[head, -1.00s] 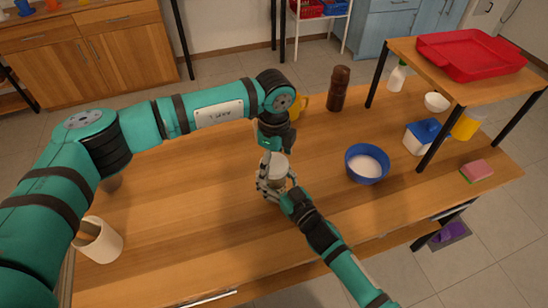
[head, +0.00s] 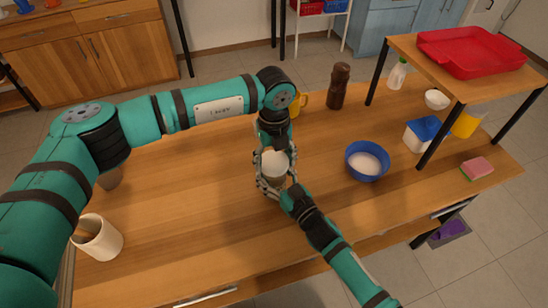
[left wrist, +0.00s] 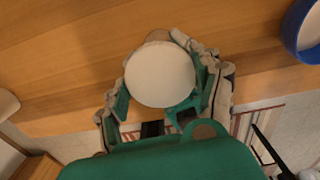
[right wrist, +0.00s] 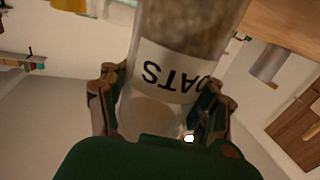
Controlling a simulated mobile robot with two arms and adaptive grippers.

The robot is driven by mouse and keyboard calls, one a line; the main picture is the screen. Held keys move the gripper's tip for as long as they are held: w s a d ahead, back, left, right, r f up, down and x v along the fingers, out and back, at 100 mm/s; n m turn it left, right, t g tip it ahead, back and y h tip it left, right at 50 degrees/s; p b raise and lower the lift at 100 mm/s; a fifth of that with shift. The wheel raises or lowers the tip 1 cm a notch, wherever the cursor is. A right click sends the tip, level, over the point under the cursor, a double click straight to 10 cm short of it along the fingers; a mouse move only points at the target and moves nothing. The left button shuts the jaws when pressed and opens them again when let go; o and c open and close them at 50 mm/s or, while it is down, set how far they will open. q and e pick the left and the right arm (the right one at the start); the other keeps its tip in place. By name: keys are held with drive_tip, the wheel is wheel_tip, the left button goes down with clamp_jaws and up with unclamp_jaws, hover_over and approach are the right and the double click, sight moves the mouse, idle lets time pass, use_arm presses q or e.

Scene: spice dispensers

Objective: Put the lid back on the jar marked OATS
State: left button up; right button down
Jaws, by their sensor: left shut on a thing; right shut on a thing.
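The OATS jar (right wrist: 172,75) is clear, with a white label and oats inside. It appears upside down in the right wrist view. My right gripper (right wrist: 165,110) is shut around it; in the head view this gripper (head: 272,186) holds it over the table's middle. The round white lid (left wrist: 160,75) is between the fingers of my left gripper (left wrist: 165,85), which is shut on it. In the head view the lid (head: 274,164) is at the jar's top, with my left gripper (head: 273,152) above it. Fingers hide the rim, so I cannot tell if the lid is seated.
A blue bowl of white contents (head: 367,162) stands right of the grippers. A brown bottle (head: 338,86) and a yellow mug (head: 298,103) stand behind. A raised shelf (head: 480,92) holds a red tray (head: 470,50). A cream pot (head: 98,237) is at left.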

use_arm(q)
drive_tip(key=m, duration=0.9)
drive_tip(key=shift+m, duration=0.4)
drive_tip(key=m, duration=0.4)
drive_tip(key=shift+m, duration=0.4)
drive_tip(key=m, duration=2.1)
drive_tip(key=o, duration=1.4)
drive_tip(key=shift+f, duration=0.1)
